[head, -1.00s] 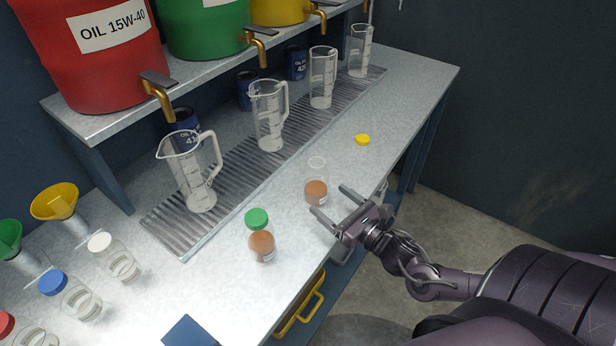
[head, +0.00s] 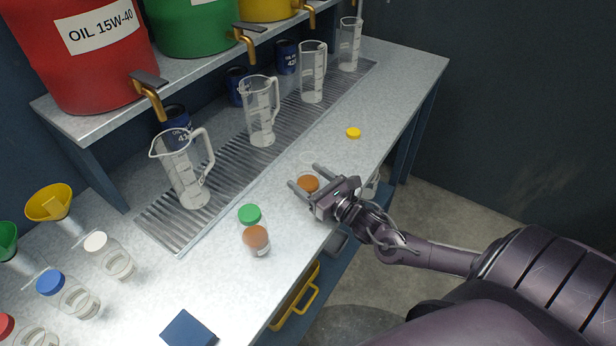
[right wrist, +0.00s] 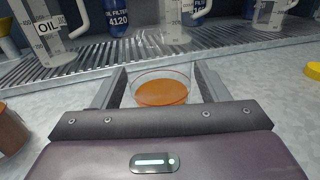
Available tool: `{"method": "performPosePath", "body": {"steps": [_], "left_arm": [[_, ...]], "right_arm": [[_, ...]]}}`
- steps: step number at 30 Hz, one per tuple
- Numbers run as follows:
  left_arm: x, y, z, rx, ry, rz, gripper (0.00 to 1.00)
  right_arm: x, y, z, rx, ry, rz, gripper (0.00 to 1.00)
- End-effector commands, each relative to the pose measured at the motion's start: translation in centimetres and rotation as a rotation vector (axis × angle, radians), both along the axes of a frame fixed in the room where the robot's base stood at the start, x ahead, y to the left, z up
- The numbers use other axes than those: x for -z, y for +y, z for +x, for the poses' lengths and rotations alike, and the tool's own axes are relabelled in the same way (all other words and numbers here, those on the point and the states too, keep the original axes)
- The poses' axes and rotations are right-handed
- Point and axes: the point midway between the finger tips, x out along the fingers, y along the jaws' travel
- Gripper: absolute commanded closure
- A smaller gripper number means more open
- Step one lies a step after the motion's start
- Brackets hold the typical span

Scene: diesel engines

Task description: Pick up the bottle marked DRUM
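An uncapped clear bottle with orange-brown liquid (head: 308,184) stands on the bench. My right gripper (head: 304,175) is open, with its two fingers on either side of this bottle. The right wrist view shows the same bottle (right wrist: 162,92) between the fingers, with small gaps visible beside it. A green-capped bottle with brown liquid (head: 256,238) stands to the left of the gripper; part of a brown bottle (right wrist: 12,132) shows at the left edge of the right wrist view. I cannot read DRUM on either bottle. My left gripper is not in view.
A loose yellow cap (head: 353,133) lies to the right on the bench. Clear measuring jugs (head: 262,112) stand on the drain grate (head: 230,165) behind. Capped empty bottles (head: 110,257) stand at left. A blue block (head: 188,328) lies near the front edge.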

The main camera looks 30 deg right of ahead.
Motion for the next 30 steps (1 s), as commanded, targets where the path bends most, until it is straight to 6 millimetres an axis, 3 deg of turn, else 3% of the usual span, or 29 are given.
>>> {"method": "performPosePath", "body": {"steps": [2,9,22,30], "left_arm": [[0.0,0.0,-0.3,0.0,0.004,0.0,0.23],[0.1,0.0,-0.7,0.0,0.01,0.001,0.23],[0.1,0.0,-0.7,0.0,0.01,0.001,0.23],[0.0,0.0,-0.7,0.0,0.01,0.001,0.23]], "right_arm": [[0.0,0.0,0.0,0.0,0.0,0.0,0.43],[0.0,0.0,0.0,0.0,0.0,0.0,0.74],[-0.4,0.0,0.0,0.0,-0.002,-0.001,0.74],[-2.1,-0.1,0.0,0.0,-0.002,-0.002,0.74]]}}
